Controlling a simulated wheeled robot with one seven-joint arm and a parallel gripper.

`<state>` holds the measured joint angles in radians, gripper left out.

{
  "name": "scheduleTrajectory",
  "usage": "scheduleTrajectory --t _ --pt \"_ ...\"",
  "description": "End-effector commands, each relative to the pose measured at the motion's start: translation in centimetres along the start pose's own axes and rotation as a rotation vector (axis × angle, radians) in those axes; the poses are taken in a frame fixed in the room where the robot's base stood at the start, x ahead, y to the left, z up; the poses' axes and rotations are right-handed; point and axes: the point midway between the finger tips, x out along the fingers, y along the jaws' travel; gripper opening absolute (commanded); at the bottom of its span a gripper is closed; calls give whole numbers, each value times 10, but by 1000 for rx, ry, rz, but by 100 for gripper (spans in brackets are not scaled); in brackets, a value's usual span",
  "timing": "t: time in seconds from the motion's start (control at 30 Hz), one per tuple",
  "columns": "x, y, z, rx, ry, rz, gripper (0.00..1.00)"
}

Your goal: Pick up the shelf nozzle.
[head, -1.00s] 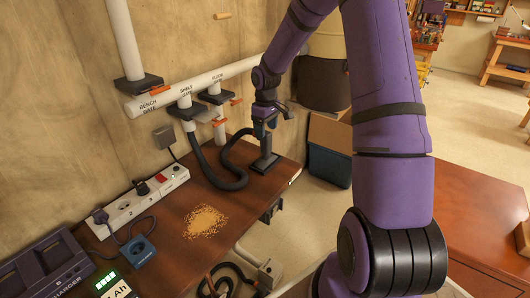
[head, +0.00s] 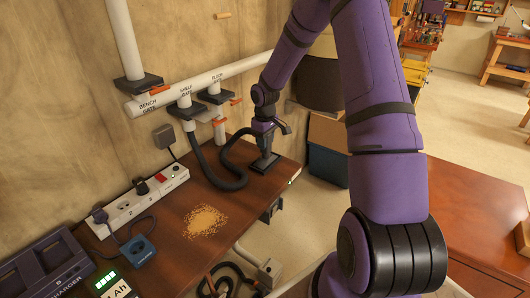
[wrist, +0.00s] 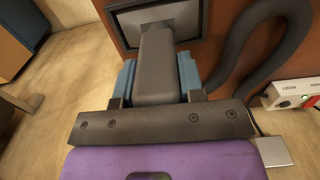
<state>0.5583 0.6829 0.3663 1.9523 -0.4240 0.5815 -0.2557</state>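The shelf nozzle (head: 264,163) stands on the wooden bench near its far right corner, its dark flat foot down on the top. In the wrist view its grey neck (wrist: 157,65) rises between the two blue finger pads. My gripper (head: 264,138) is lowered over the nozzle from above, with one finger on each side of the neck. In the wrist view the gripper (wrist: 158,82) has its pads very close to the neck. Whether they touch it cannot be told. The lower neck is partly hidden by the fingers in the head view.
A black hose (head: 212,172) loops beside the nozzle, close to my gripper. White pipes (head: 200,82) with gates run along the wall behind. A power strip (head: 135,203), a pile of sawdust (head: 205,221) and a charger (head: 45,268) lie farther left on the bench (head: 180,195).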

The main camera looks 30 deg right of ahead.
Motion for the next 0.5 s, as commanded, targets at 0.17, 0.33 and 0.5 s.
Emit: scheduleTrajectory --t 0.17,0.33,0.5 --pt "0 0 0 0 1 1 0" --pt "-1 0 0 0 1 1 0" --pt "-6 0 0 0 2 2 0"
